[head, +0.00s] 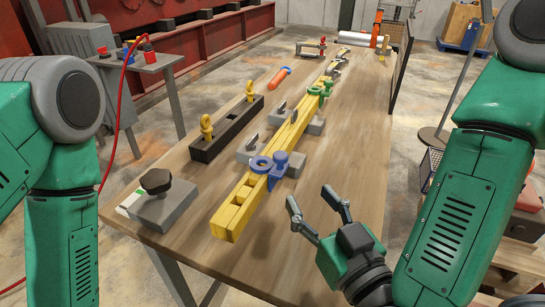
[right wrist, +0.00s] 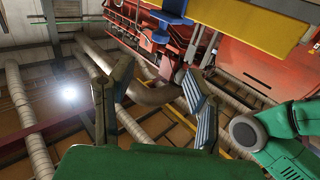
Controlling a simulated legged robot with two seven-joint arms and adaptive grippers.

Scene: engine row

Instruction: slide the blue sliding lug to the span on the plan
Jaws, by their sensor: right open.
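In the right wrist view a blue part (right wrist: 172,14), apparently the lug, shows at the top beside the yellow bar (right wrist: 262,24). My right gripper (head: 310,195) is open and empty, to the right of the bar's near end and apart from the lug. Its two fingers also show in the right wrist view (right wrist: 155,92). A partly covered white-and-green sheet (head: 127,204), possibly the plan, lies at the left table edge. My left gripper is out of view.
A grey block with a black knob (head: 157,182) covers part of the sheet. A black holder (head: 226,132) with yellow eye pieces stands left of the bar. A green lug (head: 319,89) sits farther along the bar. The wooden table (head: 350,150) is clear on the right.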

